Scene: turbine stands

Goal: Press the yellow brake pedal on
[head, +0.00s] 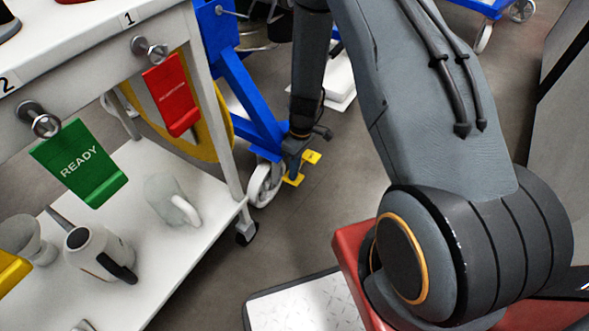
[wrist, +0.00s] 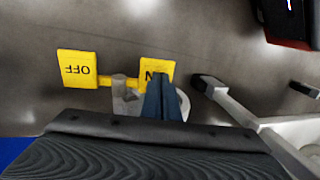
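The yellow brake pedal has two plates on one bar. In the wrist view, the OFF plate (wrist: 76,69) is fully visible at the left. The ON plate (wrist: 149,67) is to its right, partly covered by my gripper (wrist: 161,78). My gripper's two fingers are together with nothing visible between them, and their tips overlap the ON plate. I cannot tell whether they touch it. In the head view, the pedal (head: 312,157) shows low beside the caster wheel (head: 265,185) of a blue stand (head: 250,100), with my gripper (head: 292,165) just above it.
A white cart (head: 215,215) with READY (head: 80,165) and red (head: 172,95) signs stands at the left, with jugs on its lower shelf. Its black-tyred caster (head: 247,233) is near the blue stand. Grey floor (head: 300,230) is clear in front of the pedal.

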